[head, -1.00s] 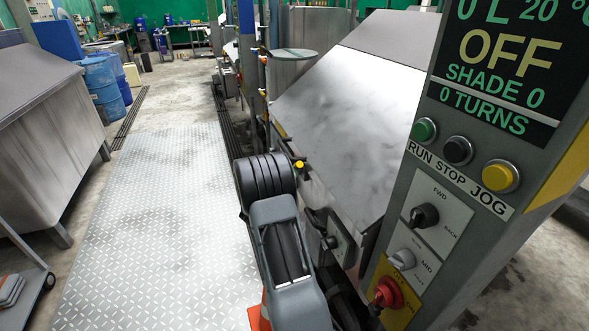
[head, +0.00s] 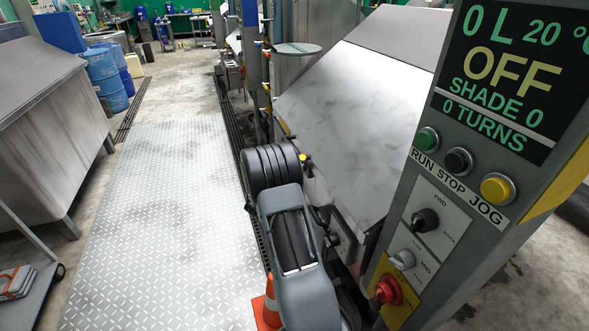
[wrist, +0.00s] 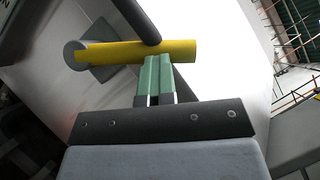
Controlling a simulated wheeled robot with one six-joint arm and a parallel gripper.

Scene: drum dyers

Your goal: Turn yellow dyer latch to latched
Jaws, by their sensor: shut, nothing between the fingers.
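The yellow latch handle (wrist: 135,52) is a bar lying nearly level across the wrist view, in front of a pale metal surface. A dark rod (wrist: 138,20) comes down to it from above, and a grey round end shows at its left. My gripper (wrist: 158,60) has its green fingers together and empty, with the tips at the lower edge of the yellow bar. I cannot tell whether they touch it. In the head view my own arm hides the gripper. A small yellow tip (head: 303,158) shows just beside the arm at the dyer's edge.
The dyer's sloping metal lid (head: 345,110) is behind my arm. A control panel (head: 440,190) reading OFF stands close on the right. An orange cone (head: 268,305) is beside my arm. The chequered floor plate (head: 150,220) at left is clear.

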